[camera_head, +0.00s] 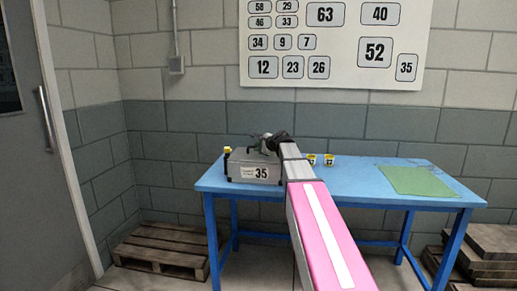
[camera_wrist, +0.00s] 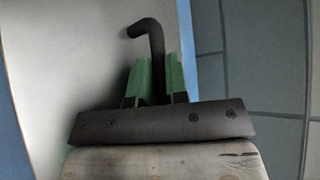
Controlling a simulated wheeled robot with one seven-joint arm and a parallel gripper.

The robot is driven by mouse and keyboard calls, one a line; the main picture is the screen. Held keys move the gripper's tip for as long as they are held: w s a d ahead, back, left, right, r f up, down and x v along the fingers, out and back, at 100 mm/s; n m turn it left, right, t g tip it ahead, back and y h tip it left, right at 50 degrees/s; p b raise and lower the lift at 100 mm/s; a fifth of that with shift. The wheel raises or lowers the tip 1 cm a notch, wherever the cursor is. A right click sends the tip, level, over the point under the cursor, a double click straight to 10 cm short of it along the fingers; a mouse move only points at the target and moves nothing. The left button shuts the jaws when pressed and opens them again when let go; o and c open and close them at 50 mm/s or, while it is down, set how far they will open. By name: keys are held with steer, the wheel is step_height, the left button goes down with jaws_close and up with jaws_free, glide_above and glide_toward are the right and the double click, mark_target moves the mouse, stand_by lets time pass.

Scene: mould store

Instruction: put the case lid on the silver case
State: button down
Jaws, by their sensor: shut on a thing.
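The silver case (camera_head: 240,172), with a white label reading 35, stands on the left part of the blue table. My gripper (camera_head: 258,146) is at the top of the case, its green fingers just above it. In the wrist view my gripper (camera_wrist: 160,75) is shut on a bent black handle (camera_wrist: 147,27). A flat pale grey surface, apparently the case lid (camera_wrist: 55,75), lies beyond the fingers. The lid is hard to tell from the case in the head view. I cannot tell whether it sits flush, as my arm hides part of the case.
The blue table (camera_head: 352,177) has a green mat (camera_head: 408,180) at its right. Small yellow items (camera_head: 311,159) stand behind my arm, and another (camera_head: 227,150) is at the case's left. Pallets (camera_head: 163,249) lie on the floor left; a numbered board (camera_head: 345,25) hangs behind.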

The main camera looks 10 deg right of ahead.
steer(key=shift+f, duration=0.1)
steer(key=c, duration=1.1)
jaws_free()
steer(key=shift+s+r, duration=0.15)
steer(key=shift+r, duration=0.1)
steer(key=v, duration=1.1)
steer(key=shift+s+d+r, duration=0.1)
steer(key=shift+s+d, duration=0.1)
steer(key=shift+d, duration=0.1)
